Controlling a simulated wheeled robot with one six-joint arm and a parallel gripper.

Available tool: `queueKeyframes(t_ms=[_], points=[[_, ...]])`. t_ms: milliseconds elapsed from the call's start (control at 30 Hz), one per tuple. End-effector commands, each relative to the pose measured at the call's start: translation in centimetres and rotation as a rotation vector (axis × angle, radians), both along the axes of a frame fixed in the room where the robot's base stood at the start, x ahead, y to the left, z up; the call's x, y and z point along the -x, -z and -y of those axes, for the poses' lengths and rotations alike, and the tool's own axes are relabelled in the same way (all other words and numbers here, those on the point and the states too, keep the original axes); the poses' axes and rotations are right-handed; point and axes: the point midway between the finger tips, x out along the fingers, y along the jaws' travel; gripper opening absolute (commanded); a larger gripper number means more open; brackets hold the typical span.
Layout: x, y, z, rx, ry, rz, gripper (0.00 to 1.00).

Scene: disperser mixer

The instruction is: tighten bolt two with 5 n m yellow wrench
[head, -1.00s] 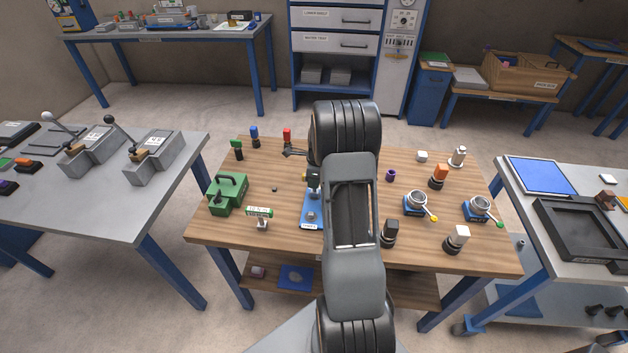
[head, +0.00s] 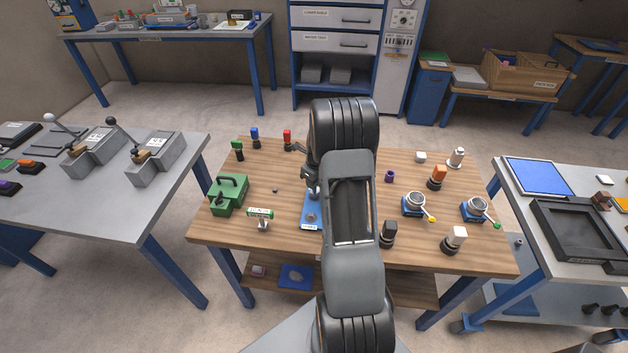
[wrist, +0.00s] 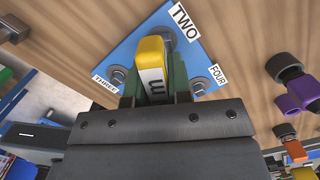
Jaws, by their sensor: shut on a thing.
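My gripper (wrist: 154,84) is shut on the yellow wrench (wrist: 151,52), whose pale label shows part of an "m". The blue bolt plate (wrist: 205,62) lies under it, with tags TWO, THREE and FOUR. Bolt two (wrist: 169,40) is partly hidden behind the wrench's yellow end; I cannot tell whether they touch. Bolt three (wrist: 116,78) and bolt four (wrist: 198,88) show on either side of the gripper. In the head view the blue plate (head: 310,215) lies left of my arm, which hides much of the gripper and the wrench.
A green toolbox-like block (head: 228,196) and a green-topped stand (head: 261,216) are left of the plate. A black-capped piece (head: 388,233) and blue-based dials (head: 415,203) are to the right. A purple piece (wrist: 298,98) shows in the wrist view.

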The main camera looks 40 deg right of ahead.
Motion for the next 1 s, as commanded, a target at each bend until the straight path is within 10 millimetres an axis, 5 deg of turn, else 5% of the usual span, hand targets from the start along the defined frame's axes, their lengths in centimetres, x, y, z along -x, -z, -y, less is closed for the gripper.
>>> queueKeyframes(t_ms=[267, 700, 1000], points=[[0.01, -0.02, -0.01, 0.0, 0.015, -0.001, 0.0], [0.01, 0.02, 0.06, 0.0, 0.456, -0.001, 0.0], [0.02, 0.12, 0.09, 0.0, 0.5, -0.001, 0.0]])
